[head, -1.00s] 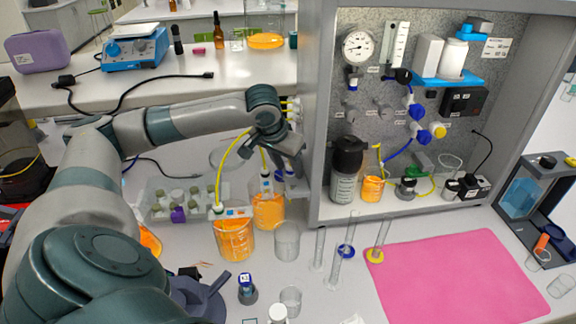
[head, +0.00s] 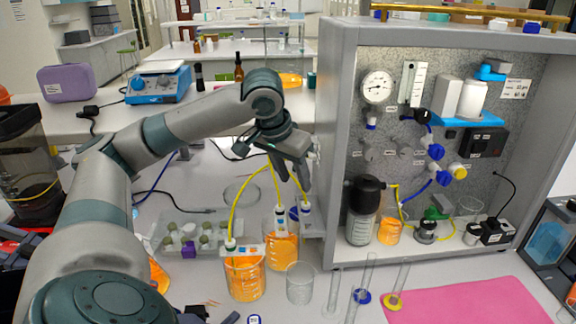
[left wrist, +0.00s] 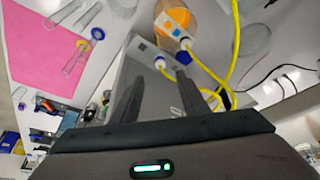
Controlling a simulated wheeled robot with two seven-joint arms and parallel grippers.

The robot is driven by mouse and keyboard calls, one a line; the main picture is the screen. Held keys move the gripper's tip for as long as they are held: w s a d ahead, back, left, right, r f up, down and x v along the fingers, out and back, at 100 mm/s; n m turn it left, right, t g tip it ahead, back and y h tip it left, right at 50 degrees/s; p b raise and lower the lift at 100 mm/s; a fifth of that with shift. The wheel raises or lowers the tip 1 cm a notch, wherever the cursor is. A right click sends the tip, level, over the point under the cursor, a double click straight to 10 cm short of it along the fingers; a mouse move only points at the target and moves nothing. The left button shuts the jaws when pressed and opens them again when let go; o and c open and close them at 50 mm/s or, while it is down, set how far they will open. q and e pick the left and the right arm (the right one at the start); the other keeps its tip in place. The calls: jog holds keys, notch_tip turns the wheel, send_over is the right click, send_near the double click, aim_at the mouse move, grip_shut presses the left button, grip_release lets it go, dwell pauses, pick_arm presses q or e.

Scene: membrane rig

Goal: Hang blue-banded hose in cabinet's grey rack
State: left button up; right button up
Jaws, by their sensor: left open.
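A yellow hose with a white, blue-banded end (head: 305,209) hangs beside the left side of the cabinet (head: 340,130). The left wrist view shows this end (left wrist: 160,63) near the cabinet's grey side panel. My left gripper (head: 295,184) is open just above the end, its fingers pointing down, with the yellow hose near them. A grey rack part (head: 313,231) juts from the cabinet's lower left side. I cannot tell whether the hose rests in it. Other yellow hose ends stand at two orange-filled beakers (head: 245,277) (head: 281,249). My right gripper is not in view.
An empty glass beaker (head: 300,284) and several glass cylinders (head: 366,275) stand in front of the cabinet. A pink mat (head: 470,302) lies at the right. A tray with vials (head: 200,236) is left of the beakers.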

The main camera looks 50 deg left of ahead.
pick_arm(q)
jog(key=shift+v, duration=2.7)
